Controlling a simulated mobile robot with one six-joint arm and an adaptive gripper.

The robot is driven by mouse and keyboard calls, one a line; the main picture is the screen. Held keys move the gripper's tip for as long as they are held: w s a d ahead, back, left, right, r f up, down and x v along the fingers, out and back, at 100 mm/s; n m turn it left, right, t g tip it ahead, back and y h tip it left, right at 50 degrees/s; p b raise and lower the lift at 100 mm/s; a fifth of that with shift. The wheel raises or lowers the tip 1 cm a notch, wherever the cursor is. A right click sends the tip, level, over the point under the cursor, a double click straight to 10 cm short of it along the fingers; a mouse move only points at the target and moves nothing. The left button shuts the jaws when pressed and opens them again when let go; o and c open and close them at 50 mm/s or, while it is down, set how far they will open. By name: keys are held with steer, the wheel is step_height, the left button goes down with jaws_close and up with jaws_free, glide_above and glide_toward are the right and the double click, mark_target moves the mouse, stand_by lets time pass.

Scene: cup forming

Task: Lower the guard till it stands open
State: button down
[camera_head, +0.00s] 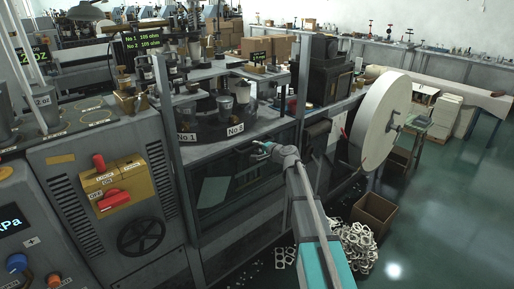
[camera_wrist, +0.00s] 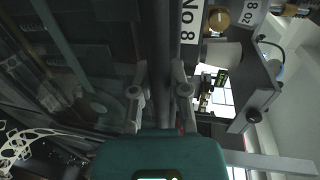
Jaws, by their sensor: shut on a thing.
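The guard (camera_head: 240,186) is a dark, see-through panel on the front of the cup-forming machine. It hangs low, with its top edge near the level of the machine's round table. The space above it, in front of the cups, is uncovered. My gripper (camera_head: 262,151) is at the guard's top edge, reaching in from the lower right. In the wrist view, the two fingers of my gripper (camera_wrist: 159,95) stand on either side of the guard's dark rail (camera_wrist: 159,45) and are shut on it. The glass fills the left of that view.
The round table (camera_head: 213,130) carries several cups, with labels No 1 and No 8 on its rim. A control box (camera_head: 105,187) with a red handle stands at left. A large white reel (camera_head: 385,122) and a cardboard box (camera_head: 374,214) are at right. The floor further right is clear.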

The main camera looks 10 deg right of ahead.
steer(key=c, duration=0.6)
jaws_free()
steer(key=shift+r, duration=0.15)
step_height(320, 180, up, 29)
steer(key=p, duration=2.9)
steer(key=p+v, duration=0.1)
steer(key=v, duration=0.4)
steer(key=shift+s, duration=0.15)
